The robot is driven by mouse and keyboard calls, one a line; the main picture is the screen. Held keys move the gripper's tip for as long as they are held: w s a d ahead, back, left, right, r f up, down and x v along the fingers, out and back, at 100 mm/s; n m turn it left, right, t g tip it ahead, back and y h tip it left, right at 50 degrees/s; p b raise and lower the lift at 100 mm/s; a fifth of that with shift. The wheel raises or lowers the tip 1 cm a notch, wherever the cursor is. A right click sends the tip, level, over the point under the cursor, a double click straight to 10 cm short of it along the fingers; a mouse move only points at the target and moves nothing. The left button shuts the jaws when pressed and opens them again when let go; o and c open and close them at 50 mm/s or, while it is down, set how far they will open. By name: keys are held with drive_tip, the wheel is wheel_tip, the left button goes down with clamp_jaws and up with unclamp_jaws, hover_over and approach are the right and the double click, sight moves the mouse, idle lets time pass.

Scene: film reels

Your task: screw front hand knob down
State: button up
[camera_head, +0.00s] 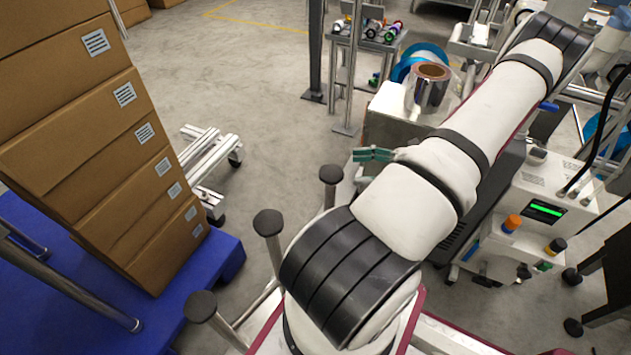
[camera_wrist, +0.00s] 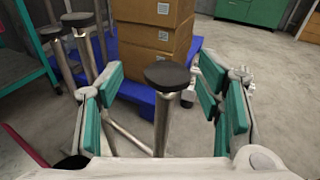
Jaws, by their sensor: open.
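Three upright metal posts with round black knobs stand in a row in the head view: one at the far end (camera_head: 330,173), one in the middle (camera_head: 268,222) and one nearest the camera (camera_head: 200,306). My gripper (camera_head: 372,154) is just right of the far-end knob, its body partly hidden by my arm. In the wrist view my gripper (camera_wrist: 160,88) is open, with teal pads on both sides. One black knob (camera_wrist: 167,76) on its post lines up with the gap, touching neither pad. The other two knobs (camera_wrist: 77,18) (camera_wrist: 50,32) are to the left, outside the fingers.
Stacked cardboard boxes (camera_head: 85,130) stand on a blue pallet (camera_head: 75,290) at left. A machine with a green-lit screen (camera_head: 544,209) is at right. A metallic roll (camera_head: 427,88) sits on a white unit behind my gripper.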

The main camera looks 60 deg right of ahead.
sight(320, 172)
wheel_tip(320, 172, down, 4)
drive_tip(key=s+m+t+h+b, duration=0.1)
drive_tip(key=s+m+t+h, duration=0.1)
drive_tip(key=s, duration=0.1)
drive_tip(key=shift+m, duration=0.3)
drive_tip(key=b+x, duration=0.1)
drive_tip(key=x, duration=0.3)
drive_tip(key=b+x, duration=0.1)
drive_tip(key=x, duration=0.4)
drive_tip(key=d+b+x, duration=0.1)
drive_tip(key=x, duration=0.4)
drive_tip(key=shift+w, duration=0.15)
drive_tip(key=c, duration=1)
